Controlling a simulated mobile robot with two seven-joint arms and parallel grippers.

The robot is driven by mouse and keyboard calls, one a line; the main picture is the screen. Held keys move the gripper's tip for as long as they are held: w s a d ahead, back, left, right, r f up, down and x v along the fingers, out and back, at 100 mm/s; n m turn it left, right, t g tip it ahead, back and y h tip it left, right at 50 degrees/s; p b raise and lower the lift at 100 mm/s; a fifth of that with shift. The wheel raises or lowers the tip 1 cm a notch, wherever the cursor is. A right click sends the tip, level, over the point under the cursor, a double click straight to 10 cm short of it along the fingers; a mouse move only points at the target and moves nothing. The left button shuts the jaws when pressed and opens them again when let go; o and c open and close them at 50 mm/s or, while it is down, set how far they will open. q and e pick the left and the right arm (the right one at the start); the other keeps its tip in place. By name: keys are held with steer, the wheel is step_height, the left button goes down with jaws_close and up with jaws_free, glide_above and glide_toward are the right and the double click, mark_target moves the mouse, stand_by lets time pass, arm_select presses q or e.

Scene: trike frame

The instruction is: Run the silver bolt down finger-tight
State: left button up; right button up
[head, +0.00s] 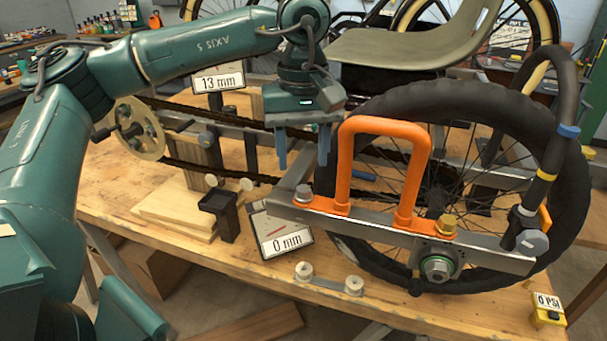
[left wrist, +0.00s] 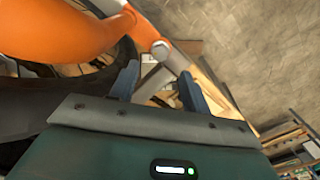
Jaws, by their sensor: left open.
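The silver bolt (head: 303,194) stands at the left foot of the orange bracket (head: 350,150), on the grey metal bar (head: 375,225). My left gripper (head: 303,152) is open and empty, fingers pointing down, above the silver bolt and apart from it. In the left wrist view my left gripper (left wrist: 160,84) shows both blue fingers spread with nothing between them. What looks like the silver bolt's head (left wrist: 161,47) is beyond the fingers, with the orange bracket (left wrist: 60,30) at upper left. A gold bolt (head: 446,224) is at the bracket's right foot. How deep the silver bolt sits cannot be told.
The black-tyred wheel (head: 370,112) stands close behind the bracket. A black hose (head: 570,85) curves down at right. A small black holder (head: 220,215) and a "0 mm" sign (head: 282,240) stand left of the bar. The front left bench edge is clear.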

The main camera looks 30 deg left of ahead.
mark_target(305, 188)
arm_select(q)
step_height(305, 188, down, 6)
steer(key=shift+r, duration=0.1)
stand_by(0.4)
steer(key=c, duration=1)
steer(key=shift+o, duration=0.2)
steer(key=m, duration=0.6)
steer(key=shift+d, duration=0.15)
steer(key=m, duration=0.6)
steer(key=shift+d+f, duration=0.2)
steer(key=shift+f, duration=0.1)
steer(key=o, duration=0.7)
steer(key=shift+o, duration=0.5)
steer(key=shift+s, duration=0.1)
